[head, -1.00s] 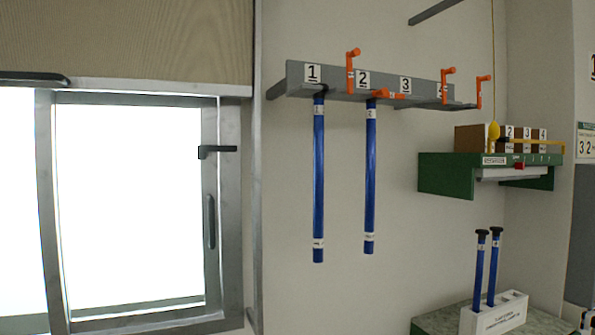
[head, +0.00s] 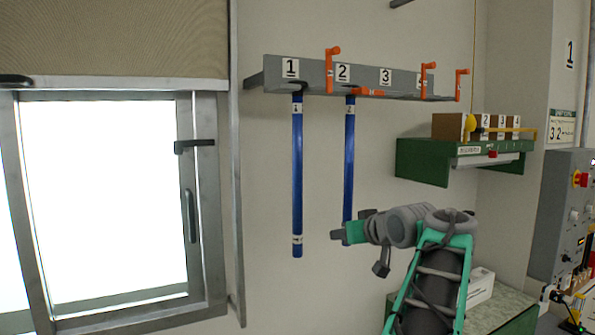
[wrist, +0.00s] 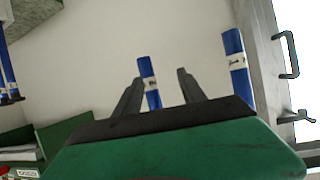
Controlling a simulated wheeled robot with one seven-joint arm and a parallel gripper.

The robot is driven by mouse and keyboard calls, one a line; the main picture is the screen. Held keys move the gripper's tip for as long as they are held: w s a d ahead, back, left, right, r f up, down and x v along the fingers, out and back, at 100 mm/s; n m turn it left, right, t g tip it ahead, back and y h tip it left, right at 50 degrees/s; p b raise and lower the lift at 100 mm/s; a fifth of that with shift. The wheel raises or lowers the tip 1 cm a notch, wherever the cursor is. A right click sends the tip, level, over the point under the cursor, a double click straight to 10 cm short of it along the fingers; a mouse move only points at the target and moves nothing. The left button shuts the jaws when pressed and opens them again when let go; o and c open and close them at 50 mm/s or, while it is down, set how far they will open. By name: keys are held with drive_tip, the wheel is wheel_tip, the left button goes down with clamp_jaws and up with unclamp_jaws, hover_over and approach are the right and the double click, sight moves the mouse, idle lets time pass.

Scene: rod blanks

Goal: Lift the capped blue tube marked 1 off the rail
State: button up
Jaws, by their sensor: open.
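The blue tube marked 1 (head: 297,175) hangs upright from the grey rail (head: 310,72) under label 1, its dark cap at the rail. A second blue tube (head: 349,150) hangs to its right under label 2. My gripper (head: 338,235) is low, in front of the second tube's lower end and right of tube 1. In the wrist view, which looks inverted, my open gripper (wrist: 160,77) has the second tube's end (wrist: 150,85) showing between its fingers. Tube 1's end (wrist: 236,65) shows outside them, to the right. I cannot tell the gap in depth.
Orange levers (head: 329,70) stick out along the rail. A window with a handle (head: 190,215) is at the left. A green shelf (head: 425,160) with boxes is at the right. Below, a white holder (head: 481,288) is partly hidden by my arm. The wall left of tube 1 is clear.

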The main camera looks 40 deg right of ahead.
sight(300, 173)
drive_tip(key=r, duration=0.2)
drive_tip(key=r+t, duration=0.1)
drive_tip(key=a+r+n+t, duration=0.1)
drive_tip(key=r, duration=0.1)
drive_tip(key=shift+w+r, duration=0.35)
drive_tip(key=w+a+r+n+t+y, duration=0.1)
drive_tip(key=a+r, duration=0.2)
drive_tip(key=a+r+n+t+y, duration=0.1)
drive_tip(key=a+r, duration=0.2)
drive_tip(key=w+a+r+n+t+y, duration=0.1)
drive_tip(key=a+r+y, duration=0.1)
drive_tip(key=a+r, duration=0.1)
drive_tip(key=shift+w+a+r+t, duration=0.1)
drive_tip(key=shift+w+r+t, duration=0.2)
drive_tip(key=shift+t, duration=0.1)
drive_tip(key=w+p, duration=0.3)
drive_tip(key=w, duration=0.4)
drive_tip(key=shift+w+d+n, duration=0.3)
drive_tip(key=shift+d, duration=0.05)
drive_tip(key=shift+f, duration=0.1)
clamp_jaws()
